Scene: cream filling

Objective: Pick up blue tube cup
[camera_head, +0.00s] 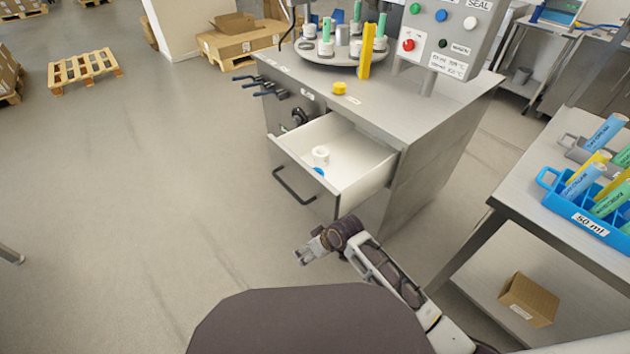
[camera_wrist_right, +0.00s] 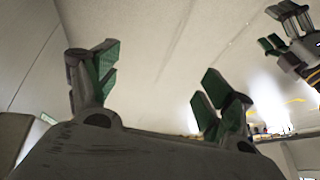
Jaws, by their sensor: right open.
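A small blue cap, which looks like the blue tube cup (camera_head: 318,171), lies in the open drawer (camera_head: 364,157), partly hidden by the drawer's front panel. A white ring-shaped cap (camera_head: 320,152) lies just behind it. My right gripper (camera_head: 302,256) is outside the drawer, in front of and below its front panel, apart from the cap. In the right wrist view its two green-padded fingers (camera_wrist_right: 157,85) are spread with nothing between them. My left gripper (camera_wrist_right: 280,30) shows at the upper right of that view, its fingers apart; it is outside the head view.
The drawer's dark handle (camera_head: 294,187) sticks out near my right gripper. A yellow cap (camera_head: 339,88) sits on the metal counter (camera_head: 400,105), before a round tube carousel (camera_head: 342,60). A blue tube rack (camera_head: 570,212) stands on the right table.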

